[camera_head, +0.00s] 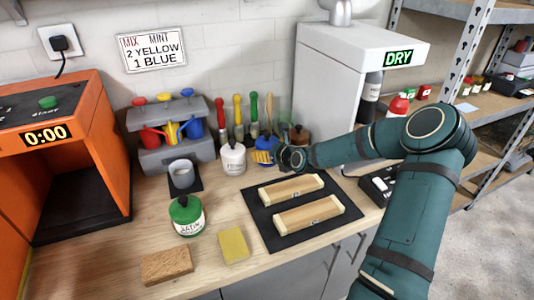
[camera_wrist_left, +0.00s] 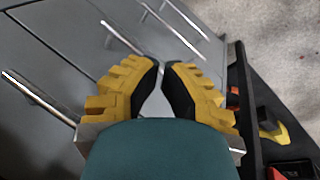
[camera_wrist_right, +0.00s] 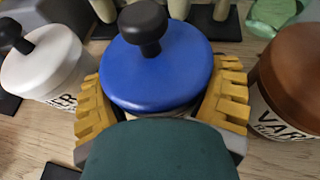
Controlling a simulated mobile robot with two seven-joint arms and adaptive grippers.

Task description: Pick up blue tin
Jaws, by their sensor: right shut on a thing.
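The blue tin (camera_wrist_right: 155,75) has a round blue lid with a black knob and stands between the fingers of my right gripper (camera_wrist_right: 162,105) in the right wrist view. The yellow fingers press on it from both sides. In the head view the blue tin (camera_head: 264,143) is at the back of the workbench, partly covered by my right gripper (camera_head: 268,157). I cannot tell whether it touches the bench. My left gripper (camera_wrist_left: 160,68) shows only in the left wrist view. Its fingertips are together with nothing between them, in front of grey drawers.
A white tin (camera_head: 233,158) stands left of the blue tin, and a brown tin (camera_wrist_right: 295,80) stands close on its right. A green-lidded tin (camera_head: 187,215), a yellow sponge (camera_head: 233,246) and a black mat (camera_head: 258,222) with wooden pieces lie nearer. A white drying cabinet (camera_head: 325,85) stands behind right.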

